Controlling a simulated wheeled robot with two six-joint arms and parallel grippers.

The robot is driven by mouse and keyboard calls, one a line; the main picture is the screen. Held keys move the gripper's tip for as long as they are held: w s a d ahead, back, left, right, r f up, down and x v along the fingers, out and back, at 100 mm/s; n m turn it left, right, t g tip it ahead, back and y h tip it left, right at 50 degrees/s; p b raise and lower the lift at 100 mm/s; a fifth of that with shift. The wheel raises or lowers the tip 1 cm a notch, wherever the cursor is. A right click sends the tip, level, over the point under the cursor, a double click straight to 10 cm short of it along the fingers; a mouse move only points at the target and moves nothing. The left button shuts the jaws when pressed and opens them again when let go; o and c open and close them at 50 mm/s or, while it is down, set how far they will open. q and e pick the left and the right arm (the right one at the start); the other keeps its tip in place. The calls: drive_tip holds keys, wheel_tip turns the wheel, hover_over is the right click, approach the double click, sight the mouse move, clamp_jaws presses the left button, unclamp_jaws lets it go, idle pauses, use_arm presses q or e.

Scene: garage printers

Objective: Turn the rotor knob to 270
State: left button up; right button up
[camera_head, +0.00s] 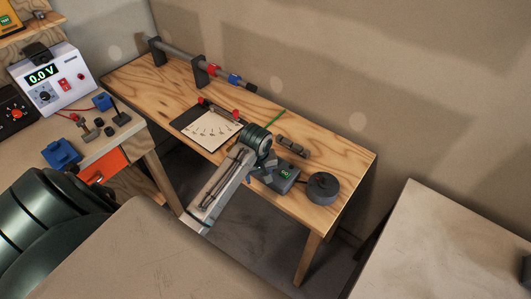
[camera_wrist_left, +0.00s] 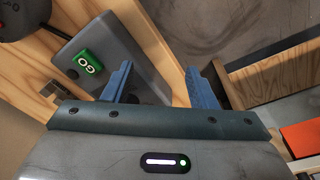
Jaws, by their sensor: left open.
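A round dark knob-like unit (camera_head: 323,187), which looks like the rotor knob, sits near the right front corner of the wooden bench. Its edge shows at the top left of the left wrist view (camera_wrist_left: 28,18), with small pale marks; its setting is not readable. Beside it is a grey box (camera_wrist_left: 115,62) with a green GO button (camera_wrist_left: 88,64); the box also shows in the head view (camera_head: 285,176). My left gripper (camera_wrist_left: 158,82) is open and empty, its blue fingers over the bench's front edge beside the grey box, apart from the knob. My right gripper is out of view.
The bench (camera_head: 345,158) also carries a white scale plate (camera_head: 212,129), a long rod on dark stands (camera_head: 200,70) and a small dark part (camera_head: 292,147). A workbench with a 0.0 V power supply (camera_head: 52,80) stands left. A pale surface (camera_head: 440,245) is at right.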

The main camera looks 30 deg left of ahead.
use_arm(q)
drive_tip(key=w+a+r+n, duration=0.1)
drive_tip(key=w, duration=0.2)
drive_tip(key=w+a+r+n+b, duration=0.1)
drive_tip(key=w+r+n, duration=0.1)
drive_tip(key=w, duration=0.1)
drive_tip(key=w+a+r+n+g, duration=0.1)
drive_tip(key=w+r+n, duration=0.1)
drive_tip(key=w, duration=0.1)
drive_tip(key=shift+a+r+h+b, duration=0.2)
drive_tip(key=shift+r+h+b, duration=0.1)
drive_tip(key=shift+b, duration=0.1)
wheel_tip(320, 180, down, 6)
drive_tip(key=p, duration=0.3)
drive_tip(key=shift+f, duration=0.2)
drive_tip(key=shift+w+f, duration=0.1)
drive_tip(key=shift+f, duration=0.4)
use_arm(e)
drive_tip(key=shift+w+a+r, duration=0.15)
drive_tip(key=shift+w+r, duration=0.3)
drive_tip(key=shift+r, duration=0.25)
use_arm(q)
drive_tip(key=shift+c, duration=0.2)
drive_tip(key=c, duration=0.9)
